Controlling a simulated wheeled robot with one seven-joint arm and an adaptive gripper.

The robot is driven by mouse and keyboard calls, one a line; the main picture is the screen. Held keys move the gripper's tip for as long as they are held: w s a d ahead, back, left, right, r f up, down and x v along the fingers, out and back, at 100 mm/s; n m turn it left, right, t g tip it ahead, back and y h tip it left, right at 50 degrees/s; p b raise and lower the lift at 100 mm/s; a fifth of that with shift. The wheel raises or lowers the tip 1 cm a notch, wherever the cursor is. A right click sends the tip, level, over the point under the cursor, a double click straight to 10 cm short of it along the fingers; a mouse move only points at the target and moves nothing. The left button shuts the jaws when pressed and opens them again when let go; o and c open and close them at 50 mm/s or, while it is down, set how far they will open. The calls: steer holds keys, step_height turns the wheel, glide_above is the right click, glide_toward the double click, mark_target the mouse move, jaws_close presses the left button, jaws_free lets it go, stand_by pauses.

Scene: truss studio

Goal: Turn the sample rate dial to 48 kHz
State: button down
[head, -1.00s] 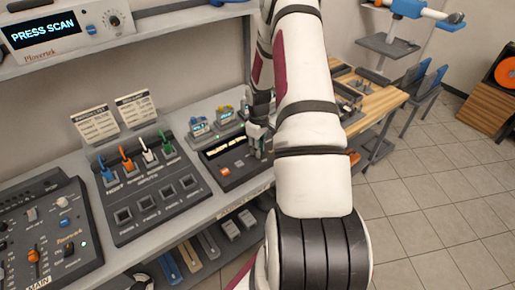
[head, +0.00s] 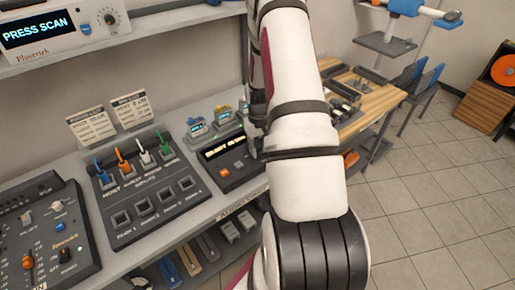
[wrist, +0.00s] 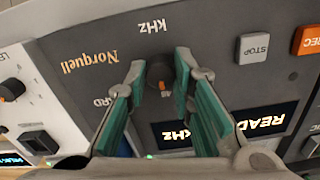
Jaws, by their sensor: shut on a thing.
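The dark sample rate dial (wrist: 160,72) is on the recorder's grey panel (wrist: 100,80), in the wrist view, where the panel's lettering appears upside down. My gripper (wrist: 161,70) is shut on the dial, one finger on each side. An orange mark on the dial faces small digits that look like 48. The lit display (wrist: 265,118) is partly covered by a finger; "READ" and "kHz" can be read. In the head view the recorder's display (head: 222,152) shows, but my arm hides the dial and most of the gripper.
An orange REC button (wrist: 307,40) and a grey STOP button (wrist: 253,48) lie beside the dial. In the head view, a panel of coloured plugs (head: 150,205) and a mixer (head: 40,240) stand to the left. A wooden bench (head: 372,98) stands beyond my arm.

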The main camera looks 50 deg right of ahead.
mark_target(258, 150)
steer(key=c, duration=1.4)
jaws_free()
steer(key=shift+o, duration=0.2)
step_height(258, 150, up, 12)
